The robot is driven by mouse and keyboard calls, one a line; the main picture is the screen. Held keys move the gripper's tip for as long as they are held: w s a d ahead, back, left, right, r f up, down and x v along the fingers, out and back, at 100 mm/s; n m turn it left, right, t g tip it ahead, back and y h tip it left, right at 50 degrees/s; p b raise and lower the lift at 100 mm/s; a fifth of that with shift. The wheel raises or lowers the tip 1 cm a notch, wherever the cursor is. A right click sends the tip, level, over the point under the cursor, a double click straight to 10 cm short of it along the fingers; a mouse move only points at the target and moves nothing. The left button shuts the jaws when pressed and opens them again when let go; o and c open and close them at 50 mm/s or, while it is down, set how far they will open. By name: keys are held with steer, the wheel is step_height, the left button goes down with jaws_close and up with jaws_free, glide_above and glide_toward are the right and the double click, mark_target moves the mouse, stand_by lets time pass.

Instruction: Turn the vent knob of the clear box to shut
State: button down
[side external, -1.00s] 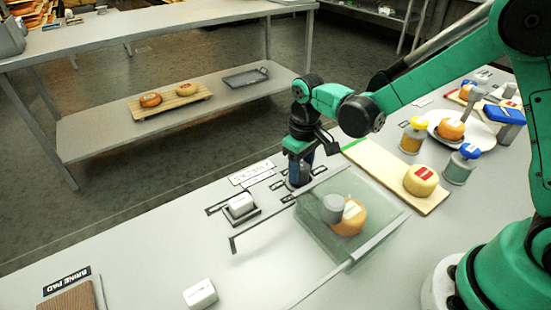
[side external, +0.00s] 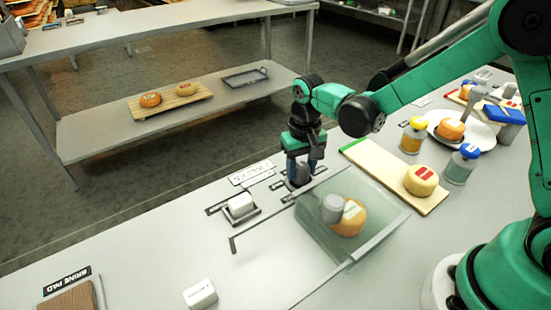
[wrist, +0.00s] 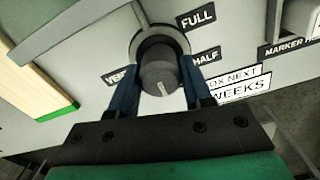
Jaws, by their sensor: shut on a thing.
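The clear box (side external: 318,232) stands on the bench in the side view, with an orange cheese wheel (side external: 349,222) and a grey cylinder (side external: 333,208) seen through it. The grey vent knob (wrist: 158,76) is round, with a white pointer line that points down in the wrist view, towards my palm. Beside it are FULL (wrist: 198,15) and HALF (wrist: 206,57) labels. A label starting "VE" (wrist: 117,77) is partly covered by a finger. My gripper (wrist: 162,98) is shut on the knob, a blue finger on either side. In the side view my gripper (side external: 302,172) is at the box's far-left corner.
A thin grey bracket (side external: 262,222) projects left from the box. A white block on a pad (side external: 241,206) is left of the knob. A green-ended board (side external: 400,178) with a yellow cheese (side external: 420,180) is behind the box.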

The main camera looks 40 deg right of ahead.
mark_target(302, 165)
steer(key=shift+c, duration=1.8)
jaws_free()
steer(key=shift+r, duration=0.1)
steer(key=shift+r, duration=2.75)
steer(key=s+d+r+n+t, duration=0.2)
steer(key=s+d+r+t, duration=0.2)
steer(key=s, duration=0.5)
steer(key=shift+r+t, duration=1.1)
steer(key=shift+t, duration=0.5)
